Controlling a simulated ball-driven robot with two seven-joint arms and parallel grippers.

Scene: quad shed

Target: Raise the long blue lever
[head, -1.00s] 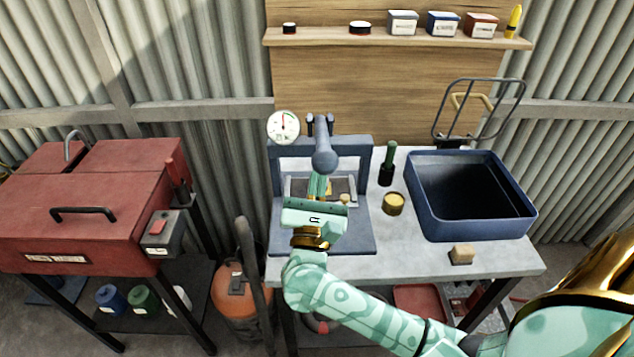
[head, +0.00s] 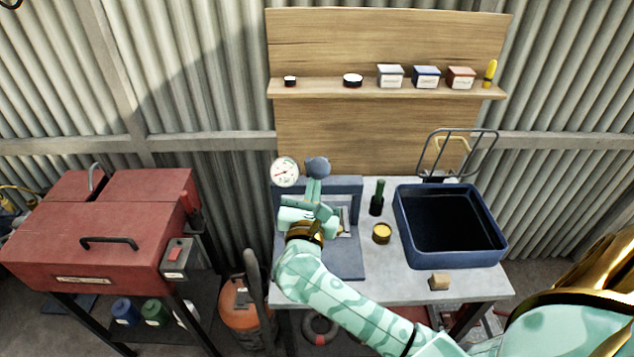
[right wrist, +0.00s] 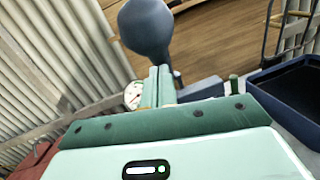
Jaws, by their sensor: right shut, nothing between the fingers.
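The long blue lever ends in a round blue-grey knob (head: 317,167), which stands up at the top of the blue press (head: 348,262) on the bench. In the right wrist view the knob (right wrist: 148,28) is large, with its stem running down behind the fingers. My right gripper (head: 314,185) is shut and empty, its fingertips just below the knob. The fingers (right wrist: 160,85) point up at the knob's underside; I cannot tell whether they touch it. My arm hides part of the press. My left gripper is out of view.
A round gauge (head: 285,172) sits at the press's upper left. A yellow tin (head: 381,233), a green-handled tool (head: 377,198), a wooden block (head: 439,282) and a deep blue bin (head: 452,259) are to the right. A red cabinet (head: 95,235) stands left.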

